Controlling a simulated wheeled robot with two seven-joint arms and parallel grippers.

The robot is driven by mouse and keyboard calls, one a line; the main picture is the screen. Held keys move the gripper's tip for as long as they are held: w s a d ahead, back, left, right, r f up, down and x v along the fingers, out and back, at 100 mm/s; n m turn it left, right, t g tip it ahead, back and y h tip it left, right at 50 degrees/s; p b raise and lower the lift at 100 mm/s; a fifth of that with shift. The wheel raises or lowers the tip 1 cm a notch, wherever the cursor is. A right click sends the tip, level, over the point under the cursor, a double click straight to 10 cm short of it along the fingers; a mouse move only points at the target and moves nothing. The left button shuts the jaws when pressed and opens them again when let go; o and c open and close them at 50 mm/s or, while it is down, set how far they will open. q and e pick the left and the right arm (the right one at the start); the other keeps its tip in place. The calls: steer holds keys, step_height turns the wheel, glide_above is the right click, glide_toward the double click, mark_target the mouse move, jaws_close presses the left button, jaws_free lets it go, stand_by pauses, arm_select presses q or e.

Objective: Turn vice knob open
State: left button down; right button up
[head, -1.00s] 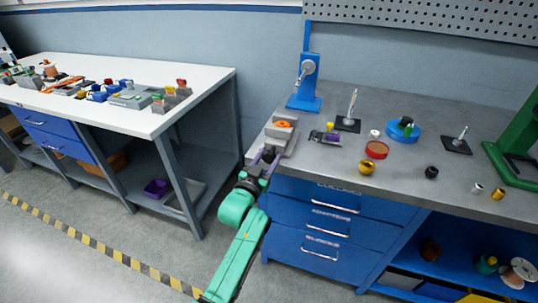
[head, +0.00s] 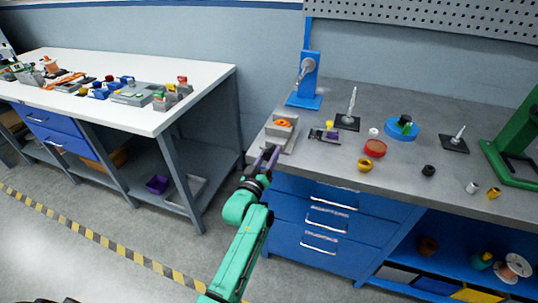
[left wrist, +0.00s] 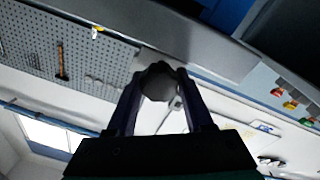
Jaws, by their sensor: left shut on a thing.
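The grey vice (head: 291,143) with an orange part (head: 284,123) in its top stands at the left front corner of the grey workbench. My left gripper (head: 269,156), on the green arm, is at the vice's front side, by the bench edge. In the left wrist view a dark round knob (left wrist: 158,86) sits between the tips of my left gripper (left wrist: 160,80), which is shut on it. In the head view the knob is hidden by the fingers. My right gripper is not in view.
A blue press (head: 306,78) stands behind the vice. A small fixture (head: 324,136) and a red dish (head: 375,148) lie to its right. A white table (head: 160,120) with several parts stands at the left, with an open floor gap between.

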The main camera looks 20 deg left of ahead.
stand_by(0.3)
arm_select(q)
steer(key=c, duration=0.6)
jaws_free()
steer(key=s+a+f+b, duration=0.1)
steer(key=s, duration=1.3)
steer(key=shift+s+a, duration=0.15)
steer(key=shift+s, duration=0.1)
steer(key=shift+f, duration=0.1)
